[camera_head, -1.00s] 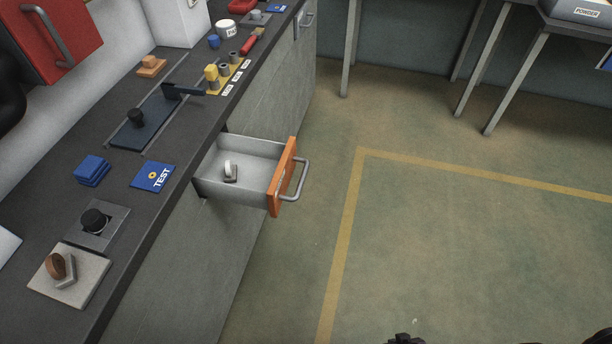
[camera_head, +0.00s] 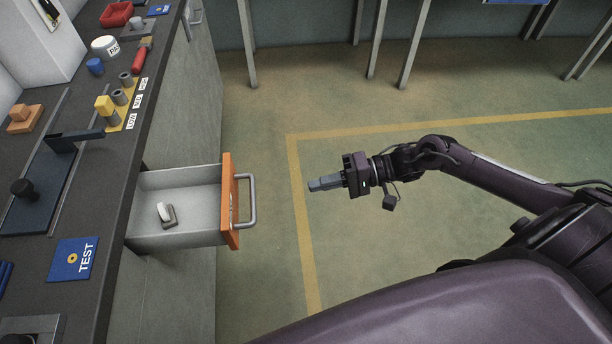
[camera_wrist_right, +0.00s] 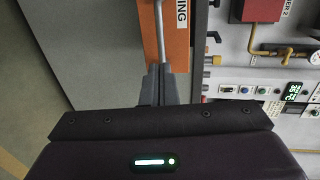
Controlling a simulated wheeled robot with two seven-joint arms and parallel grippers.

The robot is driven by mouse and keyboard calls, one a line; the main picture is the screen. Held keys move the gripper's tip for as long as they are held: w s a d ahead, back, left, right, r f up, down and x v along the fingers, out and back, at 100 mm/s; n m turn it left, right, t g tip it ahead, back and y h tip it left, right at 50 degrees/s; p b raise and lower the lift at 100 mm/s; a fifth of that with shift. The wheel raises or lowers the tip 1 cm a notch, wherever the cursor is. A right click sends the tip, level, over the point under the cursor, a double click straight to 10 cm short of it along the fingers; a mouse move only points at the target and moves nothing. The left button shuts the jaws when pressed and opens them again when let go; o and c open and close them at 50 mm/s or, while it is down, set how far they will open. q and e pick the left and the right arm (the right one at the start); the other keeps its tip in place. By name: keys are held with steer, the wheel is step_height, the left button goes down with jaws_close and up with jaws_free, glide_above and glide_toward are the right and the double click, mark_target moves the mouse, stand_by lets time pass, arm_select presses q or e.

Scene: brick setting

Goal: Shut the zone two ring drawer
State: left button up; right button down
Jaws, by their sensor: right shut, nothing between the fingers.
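The ring drawer (camera_head: 190,240) stands pulled out from the counter, with an orange front (camera_head: 229,205) and a grey bar handle (camera_head: 250,201). A small white and grey object (camera_head: 166,214) lies inside it. My right gripper (camera_head: 312,186) is shut and empty, to the right of the handle and apart from it in the head view, pointing left. In the right wrist view the shut fingers (camera_wrist_right: 158,72) point at the orange front (camera_wrist_right: 176,45) and handle (camera_wrist_right: 159,25); part of a label ending in "ING" shows there. My left gripper is not in view.
The dark counter (camera_head: 110,185) on the left carries a blue TEST card (camera_head: 74,259), a black-knobbed slide plate (camera_head: 40,190) and yellow and grey cylinders (camera_head: 105,104). The floor right of the drawer is open, with yellow tape lines (camera_head: 295,165).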

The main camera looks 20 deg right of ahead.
mark_target(164, 208)
steer(key=x, duration=1.2)
steer(key=shift+w+f, duration=0.1)
steer(key=r+x, duration=0.1)
steer(key=x, duration=0.5)
steer(key=r+x, duration=0.1)
steer(key=x, duration=0.5)
steer(key=r+x, duration=0.1)
steer(key=x, duration=0.5)
steer(key=shift+w+a+r, duration=0.15)
steer(key=shift+w+a, duration=0.25)
steer(key=shift+a, duration=0.4)
steer(key=shift+r, duration=0.15)
steer(key=shift+w+a+r, duration=0.1)
